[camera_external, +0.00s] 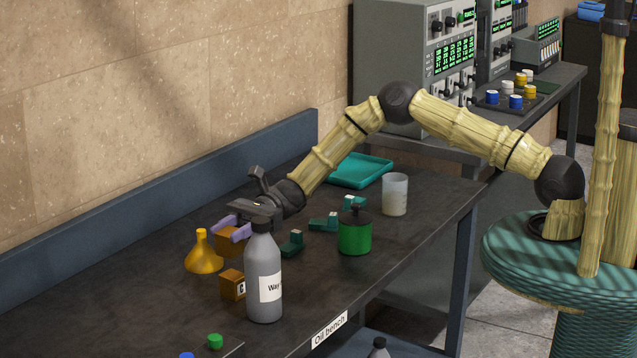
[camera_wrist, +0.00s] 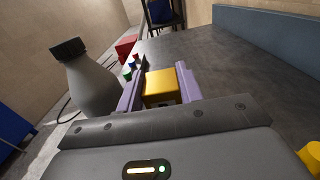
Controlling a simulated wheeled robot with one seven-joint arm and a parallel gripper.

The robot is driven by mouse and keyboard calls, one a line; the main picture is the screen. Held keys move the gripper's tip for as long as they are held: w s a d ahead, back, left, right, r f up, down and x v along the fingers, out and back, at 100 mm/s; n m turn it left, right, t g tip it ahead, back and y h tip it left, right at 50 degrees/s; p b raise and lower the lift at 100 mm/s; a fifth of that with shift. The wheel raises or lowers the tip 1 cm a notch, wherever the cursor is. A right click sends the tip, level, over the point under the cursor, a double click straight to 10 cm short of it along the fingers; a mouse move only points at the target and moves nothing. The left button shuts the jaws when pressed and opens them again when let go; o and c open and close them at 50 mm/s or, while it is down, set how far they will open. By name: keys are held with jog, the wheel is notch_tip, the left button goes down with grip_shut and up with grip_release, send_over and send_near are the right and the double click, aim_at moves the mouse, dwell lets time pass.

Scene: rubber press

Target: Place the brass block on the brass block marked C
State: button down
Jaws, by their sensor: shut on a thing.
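My gripper (camera_external: 232,232) has purple fingers shut on a plain brass block (camera_external: 228,244). In the wrist view the block (camera_wrist: 160,86) sits between both fingers. A second brass block with a white letter label (camera_external: 232,286) stands on the bench, lower in the picture than the held block. Its letter looks like C or G and is too small to be sure. The held block appears raised behind it, not above it. The grey bottle (camera_external: 263,280) stands just right of the marked block and hides part of my gripper. I cannot make out the marked block in the wrist view.
An orange funnel (camera_external: 203,255) stands close left of the held block. Right of the bottle are green brackets (camera_external: 292,243), a green pot (camera_external: 355,234), a beaker (camera_external: 395,194) and a teal tray (camera_external: 360,170). Small coloured pieces (camera_external: 215,341) lie at the near end. The bench's left part is clear.

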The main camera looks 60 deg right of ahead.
aim_at(232, 253)
jog(key=shift+f, duration=0.4)
jog(key=shift+f, duration=0.1)
jog(key=shift+f+p, duration=0.45)
jog(key=shift+f, duration=1.35)
jog(key=shift+f, duration=0.15)
jog(key=c, duration=0.9)
grip_release()
